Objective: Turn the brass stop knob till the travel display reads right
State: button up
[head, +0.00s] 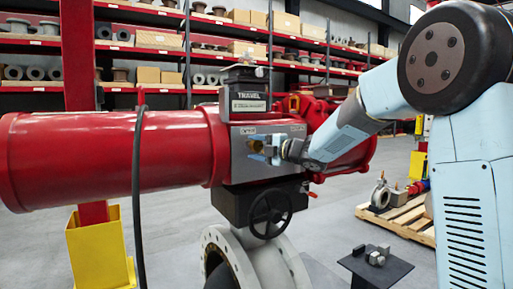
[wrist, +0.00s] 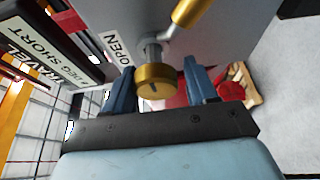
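A round brass knob (wrist: 155,84) with a dark mark on its face sits on a grey stem beside an "OPEN" label (wrist: 118,46) in the wrist view. My gripper (wrist: 162,86) has its two blue fingers apart, one on each side of the knob; a gap shows at the right finger, and I cannot tell whether the left one touches. In the head view my gripper (head: 272,149) is at the grey front of the actuator, in front of a brass knob (head: 256,146). The "TRAVEL" display (head: 249,103) is above; in the wrist view the display (wrist: 52,50) shows "DEG SHORT", its number cut off.
A second brass part (wrist: 188,12) is close above the knob in the wrist view. The red actuator cylinder (head: 90,155) extends left, with a black cable (head: 138,200) hanging before it. A black handwheel (head: 270,212) is below. A small dark stand (head: 376,266) and a pallet (head: 408,216) are right.

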jog(key=o, duration=0.3)
jog(key=v, duration=1.3)
jog(key=shift+s+d, duration=0.2)
jog(key=shift+d, duration=0.1)
